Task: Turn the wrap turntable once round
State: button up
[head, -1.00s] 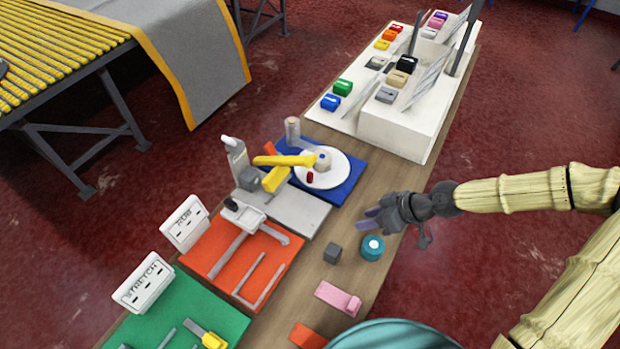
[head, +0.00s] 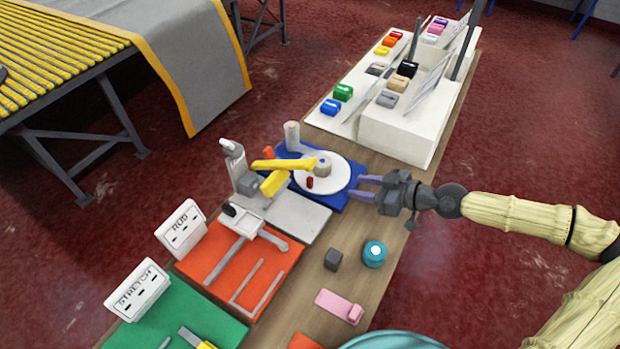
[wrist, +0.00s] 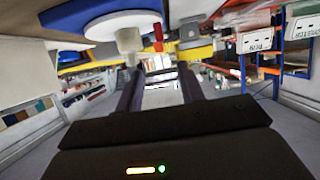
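The wrap turntable (head: 336,180) is a round white disc on a blue base (head: 345,197), with a beige hub and a small red peg (head: 310,183) near its front edge. A yellow arm (head: 285,163) reaches over it from a grey machine. My gripper (head: 362,188) is at the right edge of the blue base, its purple fingers apart and pointing left toward the disc. Nothing shows between the fingers. In the wrist view, the white disc (wrist: 110,25) and the red peg (wrist: 158,38) lie beyond the two dark fingers (wrist: 158,85).
A grey cube (head: 333,260), a teal round container (head: 374,254) and a pink block (head: 340,306) stand on the wooden table in front. An orange mat (head: 215,262) is at left. White racks (head: 400,128) with coloured spools are behind right.

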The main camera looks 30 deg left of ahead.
aim_at(313, 179)
jog(key=p+x, duration=0.3)
jog(key=x, duration=1.3)
jog(key=shift+a+f, duration=0.25)
grip_shut()
